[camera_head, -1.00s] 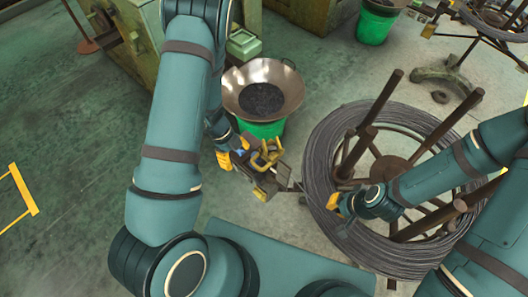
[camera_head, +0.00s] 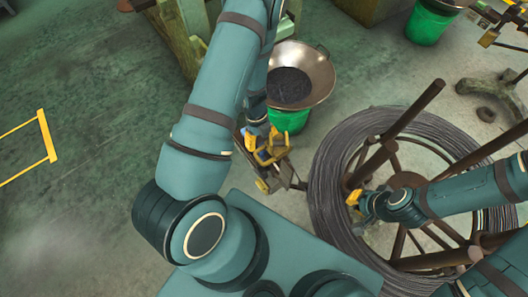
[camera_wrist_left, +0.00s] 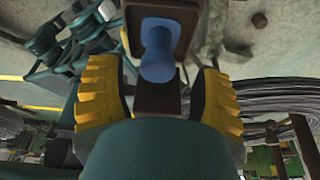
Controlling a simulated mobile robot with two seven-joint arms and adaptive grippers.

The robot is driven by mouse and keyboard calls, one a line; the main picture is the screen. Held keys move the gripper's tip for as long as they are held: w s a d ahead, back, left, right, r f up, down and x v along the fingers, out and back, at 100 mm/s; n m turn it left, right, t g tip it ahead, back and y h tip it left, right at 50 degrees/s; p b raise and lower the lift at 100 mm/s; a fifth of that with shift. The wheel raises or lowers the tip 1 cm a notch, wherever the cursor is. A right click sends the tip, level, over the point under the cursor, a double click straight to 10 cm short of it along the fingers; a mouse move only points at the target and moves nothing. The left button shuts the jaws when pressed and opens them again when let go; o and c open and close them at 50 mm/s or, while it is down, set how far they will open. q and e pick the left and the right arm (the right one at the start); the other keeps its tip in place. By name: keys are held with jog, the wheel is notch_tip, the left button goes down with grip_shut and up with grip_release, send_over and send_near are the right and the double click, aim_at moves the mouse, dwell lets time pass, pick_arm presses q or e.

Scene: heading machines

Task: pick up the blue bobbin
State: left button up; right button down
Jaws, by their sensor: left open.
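The blue bobbin (camera_wrist_left: 158,52) shows in the left wrist view, at the top middle, against a brown bracket or frame (camera_wrist_left: 172,12). My left gripper (camera_wrist_left: 160,100) is open, with its yellow ridged pads on either side of the line to the bobbin.
A large coil of grey wire (camera_head: 325,165) on a reel with brown posts (camera_head: 395,122) lies to the right. A metal bowl (camera_head: 318,72) on a green bucket (camera_head: 288,121) stands behind the stand.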

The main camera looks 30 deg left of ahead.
aim_at(265, 152)
pick_arm(q)
jog(key=shift+b+x, duration=1.3)
jog(key=shift+x, duration=1.5)
jog(key=shift+s, duration=0.1)
jog(key=shift+r, duration=0.1)
grip_shut()
